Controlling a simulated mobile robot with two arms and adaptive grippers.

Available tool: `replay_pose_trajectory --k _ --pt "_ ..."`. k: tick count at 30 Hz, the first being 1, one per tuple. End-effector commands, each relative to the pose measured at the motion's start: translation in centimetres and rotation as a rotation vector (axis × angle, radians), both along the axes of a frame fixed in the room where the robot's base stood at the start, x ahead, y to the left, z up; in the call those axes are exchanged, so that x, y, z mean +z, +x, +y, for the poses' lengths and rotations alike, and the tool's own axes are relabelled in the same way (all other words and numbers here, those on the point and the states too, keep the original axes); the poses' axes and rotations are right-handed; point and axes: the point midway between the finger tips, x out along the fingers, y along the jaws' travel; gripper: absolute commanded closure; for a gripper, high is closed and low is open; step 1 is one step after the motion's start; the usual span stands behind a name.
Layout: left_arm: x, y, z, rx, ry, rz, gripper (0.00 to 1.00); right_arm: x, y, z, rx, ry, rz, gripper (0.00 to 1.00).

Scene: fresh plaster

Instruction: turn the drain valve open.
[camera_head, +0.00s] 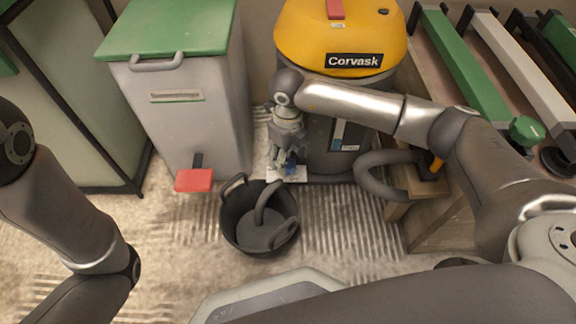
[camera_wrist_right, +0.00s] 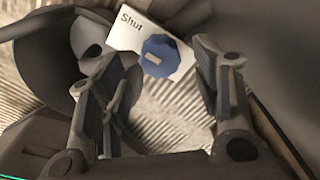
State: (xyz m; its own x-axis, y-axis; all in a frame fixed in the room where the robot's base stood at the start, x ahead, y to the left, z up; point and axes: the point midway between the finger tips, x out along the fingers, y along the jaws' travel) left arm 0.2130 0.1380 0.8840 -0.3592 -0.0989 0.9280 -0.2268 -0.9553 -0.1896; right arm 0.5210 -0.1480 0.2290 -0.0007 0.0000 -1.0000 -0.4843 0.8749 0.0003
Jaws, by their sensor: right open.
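The drain valve is a blue faceted knob (camera_head: 291,168) low at the foot of the yellow-topped machine (camera_head: 330,40). In the right wrist view the knob (camera_wrist_right: 161,57) sits on a white plate (camera_wrist_right: 124,27) marked "Shut", with a small pale mark on its face. My right gripper (camera_head: 283,158) is just above the knob in the head view, pointing down. In the right wrist view its open fingers (camera_wrist_right: 168,62) stand either side of the knob, apart from it as far as I can tell. My left arm shows at the left, but its gripper is out of view.
A dark bucket (camera_head: 237,228) stands on the floor in front of the valve. A grey bin (camera_head: 185,125) with a green lid and red pedal (camera_head: 194,180) is left. A wooden bench (camera_head: 440,222) and a grey hose (camera_head: 365,180) are right.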

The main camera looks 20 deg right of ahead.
Motion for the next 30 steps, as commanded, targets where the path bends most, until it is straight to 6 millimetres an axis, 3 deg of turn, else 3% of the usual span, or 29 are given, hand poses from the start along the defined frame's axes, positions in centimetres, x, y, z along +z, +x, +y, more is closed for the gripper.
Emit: replay_pose_trajectory --k 1,6,19,30 --pt "-0.7 -0.3 0.0 0.0 0.0 -0.008 0.39 -1.2 0.0 0.0 0.0 0.0 0.001 0.42" --pt "-1.6 -0.2 0.0 0.0 0.0 -0.004 0.39 -2.5 0.0 0.0 0.001 0.0 0.0 0.42" --pt "-1.8 -0.2 0.0 0.0 0.001 -0.005 0.39 -3.0 0.0 0.0 0.0 0.0 -0.001 0.42" --pt "-1.8 -0.2 0.0 0.0 0.001 -0.005 0.39 -2.9 0.0 0.0 0.0 0.0 -0.001 0.88"
